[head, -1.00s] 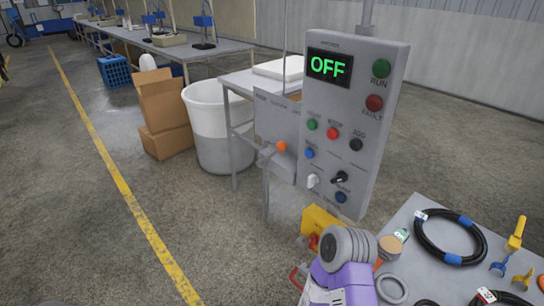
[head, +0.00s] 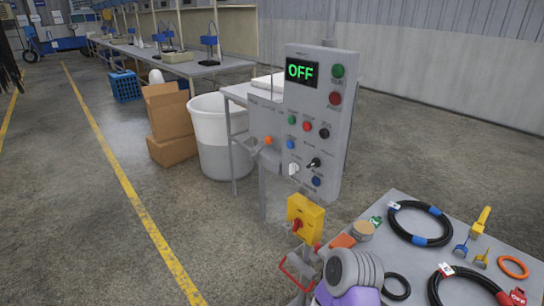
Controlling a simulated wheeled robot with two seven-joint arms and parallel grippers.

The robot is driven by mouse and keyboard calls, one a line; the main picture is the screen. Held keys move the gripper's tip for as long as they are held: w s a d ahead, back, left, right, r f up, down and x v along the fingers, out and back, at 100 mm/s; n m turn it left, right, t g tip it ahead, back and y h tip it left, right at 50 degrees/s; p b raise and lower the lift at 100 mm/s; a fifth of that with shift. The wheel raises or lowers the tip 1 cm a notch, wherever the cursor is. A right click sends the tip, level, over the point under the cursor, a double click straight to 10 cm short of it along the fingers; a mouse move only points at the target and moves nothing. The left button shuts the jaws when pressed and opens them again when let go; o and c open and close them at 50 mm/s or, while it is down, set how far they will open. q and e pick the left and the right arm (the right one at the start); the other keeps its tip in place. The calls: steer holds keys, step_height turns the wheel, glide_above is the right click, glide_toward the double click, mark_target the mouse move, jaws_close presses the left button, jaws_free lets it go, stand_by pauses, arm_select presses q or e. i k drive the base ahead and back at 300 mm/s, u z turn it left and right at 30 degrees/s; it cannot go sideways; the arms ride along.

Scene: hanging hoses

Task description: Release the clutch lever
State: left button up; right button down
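A lever with an orange knob (head: 268,140) stands at the left side of a grey control panel (head: 330,110), in front of a grey plate. It is small in the head view, and its exact position is hard to read. The panel's display (head: 301,72) reads OFF in green. Below it are green, red, blue and black buttons and small switches. No label that I can read names the clutch lever.
A yellow box with a red knob (head: 305,218) sits below the panel. A grey table (head: 408,205) at lower right holds coiled black hoses (head: 419,224), an orange ring and tools. A white bin (head: 212,150) and cardboard boxes (head: 168,125) stand left. The left floor is clear.

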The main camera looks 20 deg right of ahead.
mark_target(267, 141)
steer(key=u, duration=0.1)
steer(key=i, duration=1.2)
steer(key=z, duration=0.75)
